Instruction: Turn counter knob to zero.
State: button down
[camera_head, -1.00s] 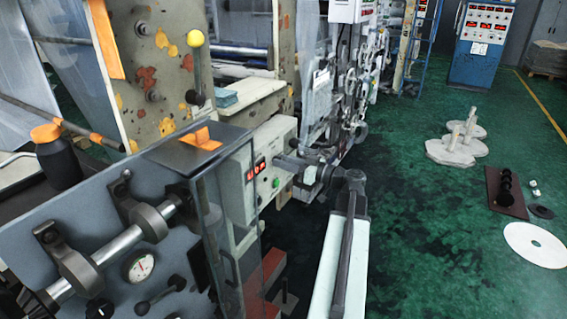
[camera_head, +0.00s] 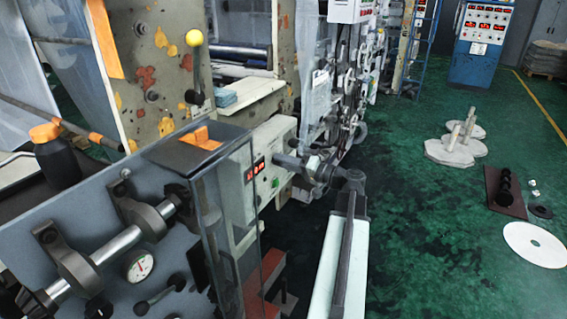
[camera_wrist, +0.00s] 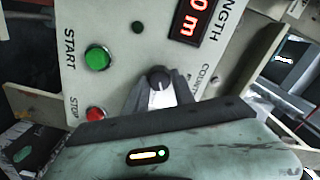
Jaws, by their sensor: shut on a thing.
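The pale counter panel (camera_head: 242,185) stands at the middle left, with a red-lit display (camera_head: 256,170). In the wrist view the dark round counter knob (camera_wrist: 158,76) sits below the display (camera_wrist: 190,20), which reads "0 m" at its visible end. My gripper (camera_wrist: 161,90) is shut on the knob, with its grey fingers closing around it from below. In the head view my gripper (camera_head: 284,160) reaches the panel from the right and hides the knob.
A green start button (camera_wrist: 97,58) and a red stop button (camera_wrist: 95,114) lie just left of my fingers. A clear guard panel (camera_head: 232,240) stands left of my arm. The green floor (camera_head: 430,240) at right is mostly open, with a white disc (camera_head: 534,246) on it.

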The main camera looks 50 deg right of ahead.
jog(key=m, duration=0.5)
jog(key=shift+f+m, duration=0.15)
jog(key=shift+m, duration=0.15)
dwell(0.5)
jog(key=c, duration=1.1)
grip_release()
jog(key=shift+s, duration=0.1)
jog(key=v, duration=0.7)
jog(key=shift+s+d, duration=0.15)
jog(key=shift+s, duration=0.2)
